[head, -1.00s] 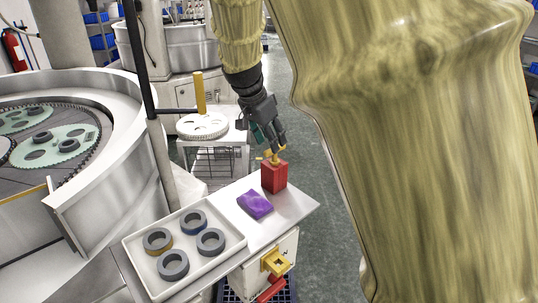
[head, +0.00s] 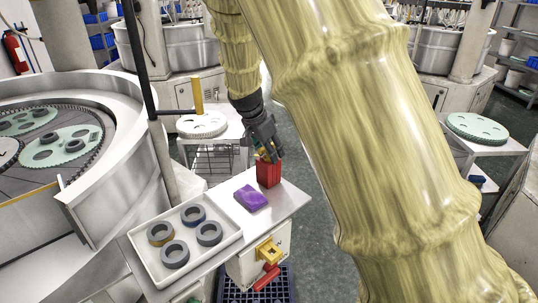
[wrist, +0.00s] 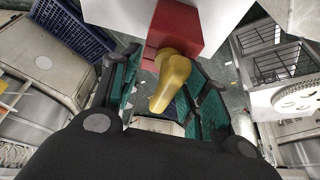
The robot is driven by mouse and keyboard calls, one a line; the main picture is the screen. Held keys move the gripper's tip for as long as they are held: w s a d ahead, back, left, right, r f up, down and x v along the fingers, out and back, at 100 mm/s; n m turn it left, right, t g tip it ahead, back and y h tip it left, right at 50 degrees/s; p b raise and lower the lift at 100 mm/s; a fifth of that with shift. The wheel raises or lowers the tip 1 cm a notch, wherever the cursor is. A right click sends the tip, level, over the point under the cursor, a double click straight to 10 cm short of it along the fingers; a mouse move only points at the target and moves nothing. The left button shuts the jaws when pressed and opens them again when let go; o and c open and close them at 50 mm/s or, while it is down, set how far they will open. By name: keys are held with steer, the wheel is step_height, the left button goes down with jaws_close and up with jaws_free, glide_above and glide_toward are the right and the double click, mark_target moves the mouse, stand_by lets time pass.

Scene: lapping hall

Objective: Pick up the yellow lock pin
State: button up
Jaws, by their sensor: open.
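The yellow lock pin (wrist: 172,82) stands out of the top of a red block (wrist: 176,28) in the wrist view, its rounded end toward the camera. My gripper (wrist: 165,75) is open, with one teal-padded finger on each side of the pin. I cannot tell whether either finger touches it. In the head view my gripper (head: 270,152) is just above the red block (head: 269,174) on the white cart top, and the fingers hide most of the pin.
A purple object (head: 251,198) lies beside the block. A white tray (head: 142,262) with several grey rings is on the left of the cart top (head: 292,196). A yellow fitting (head: 268,250) with a red part is on the cart's front.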

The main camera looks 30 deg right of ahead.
steer(key=shift+w+f, duration=0.3)
steer(key=shift+w, duration=0.2)
steer(key=shift+a, duration=0.1)
steer(key=shift+c, duration=1.3)
steer(key=shift+s+r, duration=0.25)
steer(key=shift+s, duration=0.1)
steer(key=c, duration=0.7)
jaws_close()
steer(key=shift+a+f, duration=0.1)
